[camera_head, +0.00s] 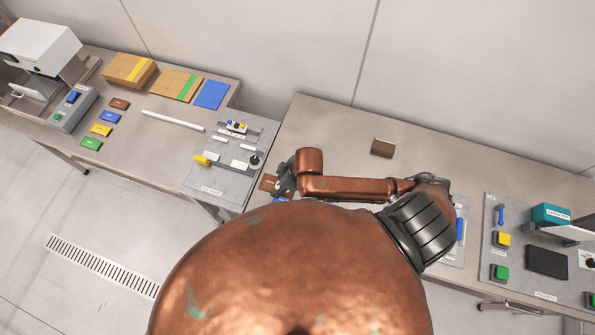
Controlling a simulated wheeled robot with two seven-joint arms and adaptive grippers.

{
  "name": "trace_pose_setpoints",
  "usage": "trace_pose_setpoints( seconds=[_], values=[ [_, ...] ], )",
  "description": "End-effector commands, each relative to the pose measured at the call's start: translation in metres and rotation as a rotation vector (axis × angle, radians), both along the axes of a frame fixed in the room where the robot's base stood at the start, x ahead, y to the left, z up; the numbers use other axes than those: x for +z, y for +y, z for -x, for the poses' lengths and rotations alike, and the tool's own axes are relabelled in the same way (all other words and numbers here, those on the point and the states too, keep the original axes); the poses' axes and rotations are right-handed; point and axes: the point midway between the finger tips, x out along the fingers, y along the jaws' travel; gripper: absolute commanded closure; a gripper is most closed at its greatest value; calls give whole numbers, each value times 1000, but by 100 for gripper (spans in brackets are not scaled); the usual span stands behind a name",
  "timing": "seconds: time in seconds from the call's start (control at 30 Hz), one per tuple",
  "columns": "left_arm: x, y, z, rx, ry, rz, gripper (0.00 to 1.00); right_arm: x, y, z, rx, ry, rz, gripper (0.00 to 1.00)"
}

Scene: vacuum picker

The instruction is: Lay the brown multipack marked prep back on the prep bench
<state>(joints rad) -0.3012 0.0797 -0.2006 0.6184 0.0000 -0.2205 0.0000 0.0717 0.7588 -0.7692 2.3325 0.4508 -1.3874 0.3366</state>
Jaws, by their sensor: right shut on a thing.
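My right gripper (284,186) is shut at the left end of my copper arm, near the gap between the two benches. A brown piece (267,183) shows at its jaws and looks like the thing held; most of it is hidden by the gripper. Another brown block (383,148) lies on the right bench (335,125), apart from the gripper. A small brown pack (119,104) lies on the left bench (160,145). Any prep marking is too small to read, so I cannot tell which bench or pack bears it. My left gripper is not in view.
The left bench carries cardboard stacks (130,70), a blue sheet (211,95), coloured packs, a white rod (173,120) and a grey control panel (225,178). A button panel (520,280) is at the right. The right bench's back is mostly clear. My copper body hides the lower middle.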

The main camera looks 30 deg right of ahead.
Motion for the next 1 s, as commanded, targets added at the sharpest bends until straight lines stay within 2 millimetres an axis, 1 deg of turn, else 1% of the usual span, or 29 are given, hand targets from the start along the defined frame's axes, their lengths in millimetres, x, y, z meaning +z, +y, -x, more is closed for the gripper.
trace_pose_setpoints(
  seconds=[0.03, 0.1, 0.3, 0.4, 0.5, 0.6, 0.8, 0.9, 1.0],
  values=[
    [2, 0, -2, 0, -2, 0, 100, -5, -13, -6, -6, 0, 6, 86],
    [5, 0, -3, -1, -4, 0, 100, -12, -29, -13, -7, 2, 7, 86],
    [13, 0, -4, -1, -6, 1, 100, -33, -70, -35, -8, 2, 6, 86],
    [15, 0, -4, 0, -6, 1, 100, -54, -82, -41, -6, 3, 2, 86],
    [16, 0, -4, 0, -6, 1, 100, -69, -93, -48, -6, 1, 2, 86],
    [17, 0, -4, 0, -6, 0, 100, -79, -100, -52, -4, 1, 1, 86],
    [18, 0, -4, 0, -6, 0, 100, -92, -109, -56, -5, 0, 2, 86],
    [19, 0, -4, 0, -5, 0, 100, -108, -108, -56, -5, 2, -1, 86],
    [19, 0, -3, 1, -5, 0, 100, -118, -108, -56, -4, 1, 1, 86]
  ],
)
